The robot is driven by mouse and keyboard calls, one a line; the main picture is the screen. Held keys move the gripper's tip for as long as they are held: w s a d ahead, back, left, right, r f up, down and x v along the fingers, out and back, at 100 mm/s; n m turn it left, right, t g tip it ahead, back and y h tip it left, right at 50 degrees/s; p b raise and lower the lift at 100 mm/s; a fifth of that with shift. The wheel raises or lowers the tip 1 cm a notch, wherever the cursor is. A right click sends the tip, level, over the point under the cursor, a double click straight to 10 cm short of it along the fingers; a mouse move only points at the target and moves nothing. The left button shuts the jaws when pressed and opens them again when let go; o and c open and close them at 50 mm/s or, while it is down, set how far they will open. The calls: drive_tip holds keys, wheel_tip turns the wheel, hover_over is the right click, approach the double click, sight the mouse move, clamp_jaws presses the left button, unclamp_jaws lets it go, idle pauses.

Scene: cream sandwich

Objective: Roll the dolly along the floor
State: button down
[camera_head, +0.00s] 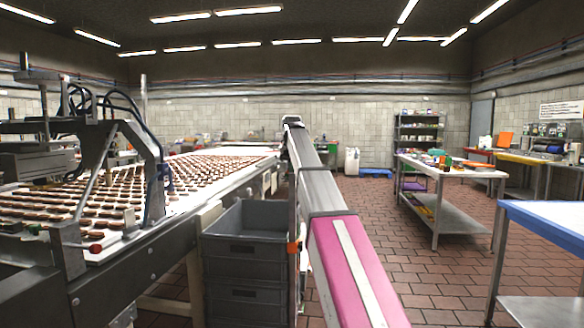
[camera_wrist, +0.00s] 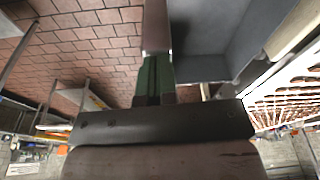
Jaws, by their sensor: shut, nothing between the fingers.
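My gripper (camera_wrist: 155,60) shows in the wrist view with its fingers shut together and empty. The grey crate stack (camera_wrist: 205,40) is just to their right, over brick floor. In the head view my arm runs forward from the bottom edge, and I cannot clearly pick out the gripper's tips there. The stacked grey crates (camera_head: 245,250) stand upright left of my arm, with the top one open and empty. Their base is cut off, so I cannot see whether a dolly is under them. A blue low flat thing (camera_head: 376,172) lies far off on the floor; I cannot tell what it is.
A long conveyor (camera_head: 235,178) with rows of brown sandwiches runs along the left behind the crates. A metal worktable (camera_head: 470,172) stands right of centre, and a blue-edged table (camera_head: 560,220) is at the near right. The brick floor (camera_head: 385,235) between my arm and these tables is clear.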

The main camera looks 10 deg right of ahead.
drive_tip(key=s, duration=0.2)
drive_tip(key=s+f, duration=0.1)
drive_tip(key=shift+s+a+f, duration=0.1)
drive_tip(key=shift+s+a, duration=0.2)
drive_tip(key=shift+s, duration=0.1)
drive_tip(key=shift+w+r, duration=0.35)
drive_tip(key=shift+r, duration=0.5)
